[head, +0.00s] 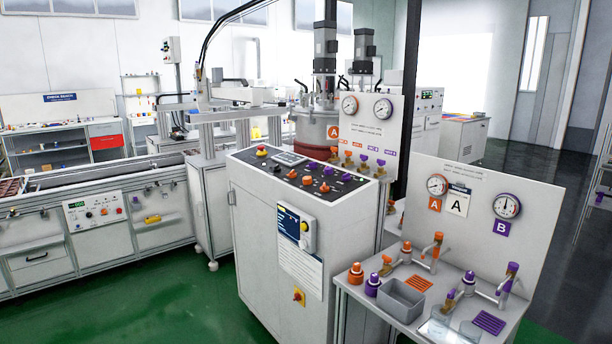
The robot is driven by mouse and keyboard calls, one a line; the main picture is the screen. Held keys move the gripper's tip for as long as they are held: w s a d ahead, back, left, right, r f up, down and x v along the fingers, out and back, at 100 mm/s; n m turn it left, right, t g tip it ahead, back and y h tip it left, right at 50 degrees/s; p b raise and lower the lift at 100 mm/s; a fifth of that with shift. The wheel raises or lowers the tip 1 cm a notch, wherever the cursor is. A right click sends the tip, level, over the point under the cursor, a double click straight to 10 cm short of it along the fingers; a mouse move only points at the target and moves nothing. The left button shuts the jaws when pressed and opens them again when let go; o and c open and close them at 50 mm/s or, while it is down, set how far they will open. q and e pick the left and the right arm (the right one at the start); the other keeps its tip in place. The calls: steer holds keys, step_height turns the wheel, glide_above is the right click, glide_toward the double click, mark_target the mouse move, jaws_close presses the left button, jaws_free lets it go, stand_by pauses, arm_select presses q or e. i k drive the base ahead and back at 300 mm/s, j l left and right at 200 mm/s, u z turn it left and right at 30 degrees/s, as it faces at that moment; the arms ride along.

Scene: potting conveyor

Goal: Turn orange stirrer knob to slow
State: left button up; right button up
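A white control cabinet (272,225) stands in the middle of the head view with a dark sloped panel on top. Several small knobs sit on this panel, among them an orange knob (307,180) and another orange knob (325,187). Which one is the stirrer knob, and where its pointer is set, are too small to read. A red button (262,151) and a small display (289,158) are at the panel's left end. Neither of my grippers is in view.
A bench (385,318) at the right front holds a grey bin (401,301), orange and purple taps and caps. A conveyor (95,190) runs along the left. A mixing vessel (318,130) stands behind the panel. Green floor (190,305) is clear at the front left.

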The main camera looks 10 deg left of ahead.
mark_target(324, 189)
steer(key=i+j, duration=0.45)
steer(key=j, duration=0.3)
steer(key=i+j+z, duration=0.1)
steer(key=i+j, duration=0.4)
steer(key=j, duration=0.25)
steer(key=i+j, duration=0.2)
steer(key=j, duration=0.2)
steer(key=i+j+z, duration=0.1)
steer(key=j, duration=0.3)
steer(key=i, duration=0.1)
